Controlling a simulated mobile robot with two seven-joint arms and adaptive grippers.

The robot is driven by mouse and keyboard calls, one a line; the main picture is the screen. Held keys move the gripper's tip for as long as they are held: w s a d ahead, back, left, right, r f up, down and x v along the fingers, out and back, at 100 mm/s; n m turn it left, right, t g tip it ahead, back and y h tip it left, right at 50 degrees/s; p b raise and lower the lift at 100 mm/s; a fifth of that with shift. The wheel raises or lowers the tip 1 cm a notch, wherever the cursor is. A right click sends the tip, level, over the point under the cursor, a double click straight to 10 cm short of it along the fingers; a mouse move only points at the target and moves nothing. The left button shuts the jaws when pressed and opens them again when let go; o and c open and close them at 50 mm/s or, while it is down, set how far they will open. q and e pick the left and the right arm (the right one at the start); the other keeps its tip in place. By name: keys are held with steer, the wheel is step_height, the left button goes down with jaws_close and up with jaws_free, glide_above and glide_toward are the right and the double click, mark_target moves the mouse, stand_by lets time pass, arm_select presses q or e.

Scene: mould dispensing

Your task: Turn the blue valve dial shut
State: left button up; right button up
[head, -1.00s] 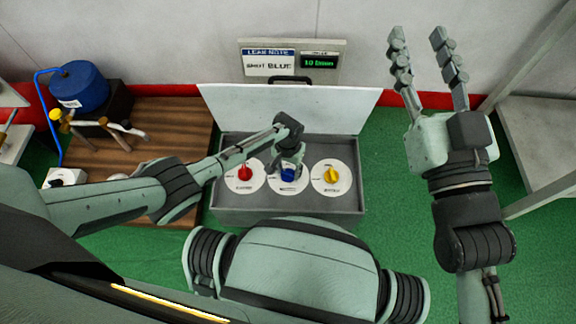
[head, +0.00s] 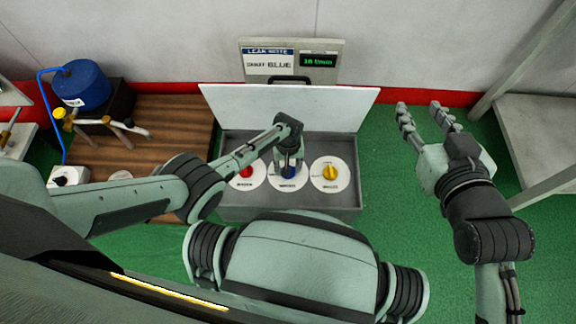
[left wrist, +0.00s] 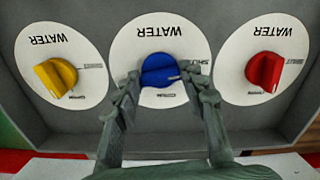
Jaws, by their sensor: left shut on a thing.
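The blue valve dial (head: 290,172) sits in the middle of a row of three dials, on a round white plate marked WATER. In the left wrist view the blue dial (left wrist: 158,70) lies roughly level, with the word SHUT on its plate to the right. My left gripper (head: 289,158) reaches down over it. In the left wrist view my left gripper (left wrist: 163,82) has a finger on each side of the dial and is closed on it; the fingers hide part of the plate. My right gripper (head: 421,106) is open and empty, well to the right of the box.
A red dial (head: 246,171) and a yellow dial (head: 330,172) flank the blue one closely in the grey box (head: 345,205). The raised white lid (head: 225,105) stands behind. A sign (head: 268,63) names blue beside a green-lit display (head: 319,61). A shelf (head: 540,130) is at right.

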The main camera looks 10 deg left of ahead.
arm_select(q)
steer(key=shift+w, duration=0.1)
steer(key=o, duration=1.2)
steer(key=shift+c, duration=0.2)
steer(key=shift+r, duration=0.1)
step_height(320, 180, up, 12)
